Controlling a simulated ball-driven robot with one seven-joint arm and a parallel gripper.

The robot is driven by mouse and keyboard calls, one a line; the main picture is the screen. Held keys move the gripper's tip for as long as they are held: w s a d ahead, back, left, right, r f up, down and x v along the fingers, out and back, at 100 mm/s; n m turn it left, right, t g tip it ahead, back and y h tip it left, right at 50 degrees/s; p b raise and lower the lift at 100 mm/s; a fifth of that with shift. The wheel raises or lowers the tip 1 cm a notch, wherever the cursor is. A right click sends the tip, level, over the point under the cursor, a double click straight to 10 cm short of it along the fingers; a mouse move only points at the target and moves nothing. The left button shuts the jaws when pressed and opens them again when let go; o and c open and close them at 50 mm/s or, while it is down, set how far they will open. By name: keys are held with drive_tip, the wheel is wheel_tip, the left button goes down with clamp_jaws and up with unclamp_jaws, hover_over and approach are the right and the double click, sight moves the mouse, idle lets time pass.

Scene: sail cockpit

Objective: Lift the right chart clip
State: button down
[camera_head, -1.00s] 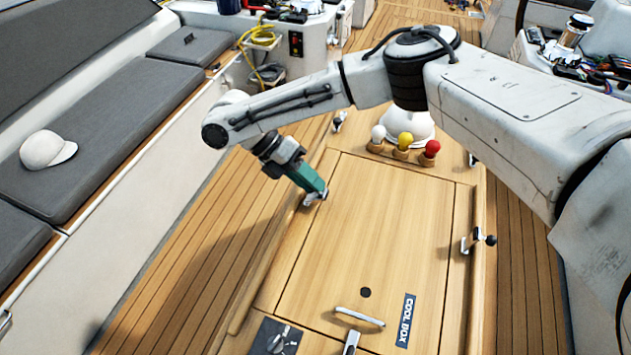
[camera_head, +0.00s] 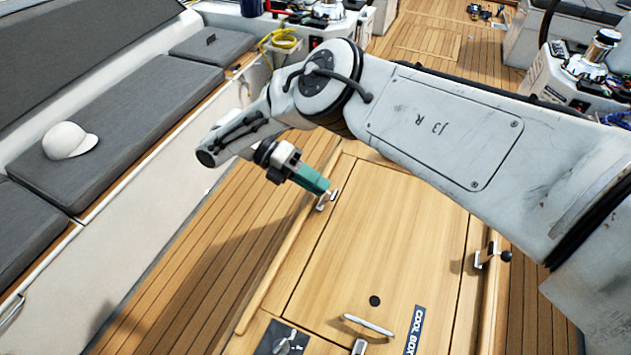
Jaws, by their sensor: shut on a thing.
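A small metal clip (camera_head: 323,204) sits on the left edge of the wooden table top (camera_head: 385,235). My gripper (camera_head: 328,193), with its green fingers, points down to the right and is shut on the clip's metal lever. The lever stands up at a tilt from its base, which stays on the table. The exact contact is too small to see clearly. Another metal fitting with a black knob (camera_head: 505,256) is on the table's right edge, apart from my gripper.
A curved handle (camera_head: 368,325) and a COOL BOX label (camera_head: 415,330) are at the table's near end, by a dark switch panel (camera_head: 284,340). A cushioned bench with a white cap (camera_head: 70,140) runs along the left.

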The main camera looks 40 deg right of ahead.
idle(0.3)
drive_tip(key=c, duration=0.9)
unclamp_jaws()
drive_tip(key=shift+c, duration=0.2)
drive_tip(key=shift+r, duration=0.3)
drive_tip(key=o, duration=0.3)
drive_tip(key=r, duration=0.4)
drive_tip(key=shift+s+d, duration=0.15)
drive_tip(key=shift+s, duration=0.25)
drive_tip(key=s+r, duration=0.2)
drive_tip(key=r, duration=0.1)
drive_tip(key=s+r, duration=0.1)
drive_tip(key=s, duration=0.1)
drive_tip(key=shift+a+r, duration=0.2)
drive_tip(key=shift+a, duration=0.2)
drive_tip(key=c, duration=0.3)
drive_tip(key=s+a+r+b, duration=0.1)
drive_tip(key=s+r, duration=0.3)
drive_tip(key=s, duration=0.5)
drive_tip(key=shift+a+b, duration=0.25)
drive_tip(key=shift+b, duration=0.05)
drive_tip(key=shift+a, duration=0.1)
